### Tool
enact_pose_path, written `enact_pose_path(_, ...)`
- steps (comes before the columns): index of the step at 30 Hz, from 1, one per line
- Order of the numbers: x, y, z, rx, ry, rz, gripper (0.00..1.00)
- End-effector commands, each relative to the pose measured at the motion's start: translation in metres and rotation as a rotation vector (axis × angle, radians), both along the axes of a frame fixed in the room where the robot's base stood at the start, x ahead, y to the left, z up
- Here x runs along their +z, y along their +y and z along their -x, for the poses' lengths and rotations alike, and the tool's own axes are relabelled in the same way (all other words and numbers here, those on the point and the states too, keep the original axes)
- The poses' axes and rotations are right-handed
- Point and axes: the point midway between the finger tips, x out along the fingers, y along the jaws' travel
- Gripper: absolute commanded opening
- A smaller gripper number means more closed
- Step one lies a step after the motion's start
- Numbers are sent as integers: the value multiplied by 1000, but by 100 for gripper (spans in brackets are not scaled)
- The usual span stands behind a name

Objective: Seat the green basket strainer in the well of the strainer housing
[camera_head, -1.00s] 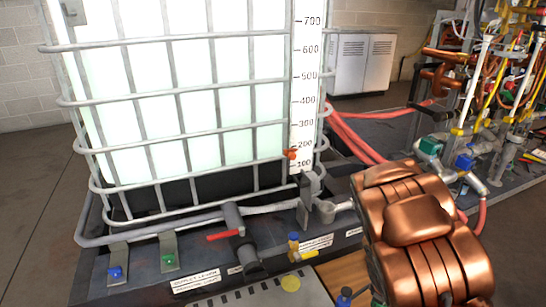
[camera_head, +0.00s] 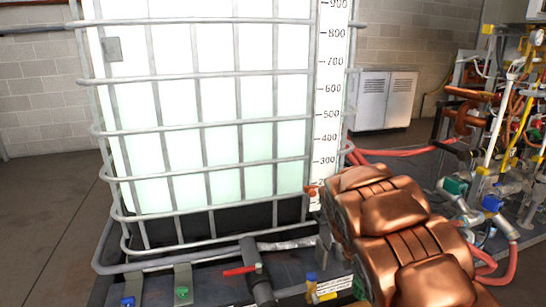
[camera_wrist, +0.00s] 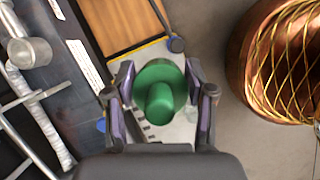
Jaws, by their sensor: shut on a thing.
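The green basket strainer (camera_wrist: 160,98) is in the wrist view, a round green piece with a wide rim and a stub facing the camera. My gripper (camera_wrist: 160,78) has its two dark fingers on either side of the strainer and is shut on it. A pale plate with dark marks lies below the strainer in that view. The gripper cannot be made out in the head view, where my copper-coloured arm covers the lower right. I cannot pick out the strainer housing or its well for sure in either view.
A caged white tank (camera_head: 215,130) with a level scale stands on a dark skid. Red hoses (camera_head: 395,157) and crowded pipework stand at right. Open floor (camera_head: 40,220) lies at left.

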Motion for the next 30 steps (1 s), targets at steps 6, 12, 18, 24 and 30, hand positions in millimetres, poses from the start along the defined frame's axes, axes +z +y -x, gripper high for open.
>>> enact_pose_path(6,28,21,-18,-140,-1,-2,20)
enact_pose_path(12,52,37,-31,-257,2,-1,20)
enact_pose_path(18,73,52,-43,-362,1,-2,20)
enact_pose_path(24,90,65,-54,-454,1,-3,20)
enact_pose_path(30,98,70,-58,-491,1,-2,20)
